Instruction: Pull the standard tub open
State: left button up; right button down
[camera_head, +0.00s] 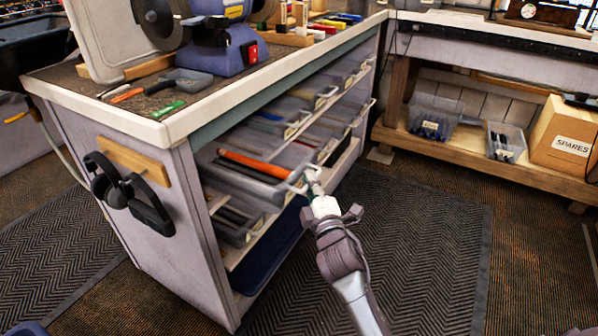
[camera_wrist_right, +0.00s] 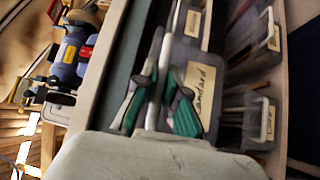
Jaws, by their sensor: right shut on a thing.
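The standard tub (camera_head: 245,182) is a clear grey tub in the upper row of the cabinet, with an orange shaft in it. It appears to jut out past the shelf front. In the wrist view its label (camera_wrist_right: 203,88), partly covered, ends in "andard". My right gripper (camera_head: 312,180) is at the tub's front. In the wrist view its green-padded fingers (camera_wrist_right: 160,100) are shut around the tub's pale handle bar (camera_wrist_right: 153,112). The fingers hide part of the label. My left gripper is not in view.
Other tubs (camera_head: 285,122) line the same row, and a lower tub (camera_head: 238,228) sits beneath. The bench top (camera_head: 210,110) overhangs them. Ear defenders (camera_head: 125,190) hang on the cabinet's end. A dark mat (camera_head: 430,235) lies on clear floor in front.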

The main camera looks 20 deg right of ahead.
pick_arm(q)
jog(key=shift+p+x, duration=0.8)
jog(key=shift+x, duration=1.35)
pick_arm(e)
jog(key=shift+s+d+f, duration=0.1)
jog(key=shift+s+d, duration=0.7)
jog(key=shift+s, duration=0.25)
jog(key=shift+s+d, duration=0.8)
jog(key=shift+s, duration=0.25)
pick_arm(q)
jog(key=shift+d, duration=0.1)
pick_arm(e)
jog(key=c, duration=1.2)
grip_release()
jog(key=s, duration=0.4)
jog(key=s+a+f, duration=0.1)
jog(key=s, duration=0.6)
jog(key=shift+s+a+f, duration=0.3)
jog(key=shift+s, duration=0.1)
